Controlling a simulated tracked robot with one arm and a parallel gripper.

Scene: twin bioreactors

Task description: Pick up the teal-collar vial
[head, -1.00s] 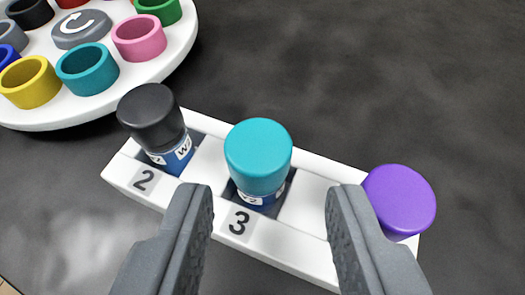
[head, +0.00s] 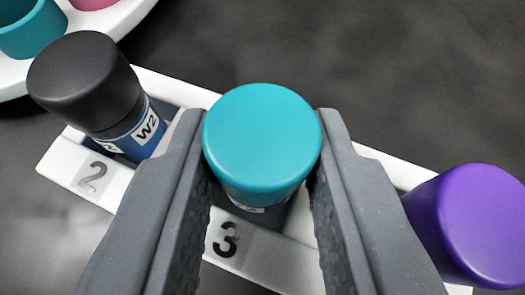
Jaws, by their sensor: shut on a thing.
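The teal-collar vial (head: 262,143) stands in the white rack (head: 68,168), in the slot marked 3. Its round teal top faces the camera, and most of its body is hidden below the top. My gripper (head: 262,150) is around the vial, one finger on its left and one on its right. The fingers are shut on the vial.
A black-capped vial (head: 85,80) with a W2 label stands at slot 2, close to my left finger. A purple-capped vial (head: 482,225) stands to the right of my right finger. A white tray with coloured cups, including a teal cup (head: 35,35), is at the upper left. Dark surface lies clear behind the rack.

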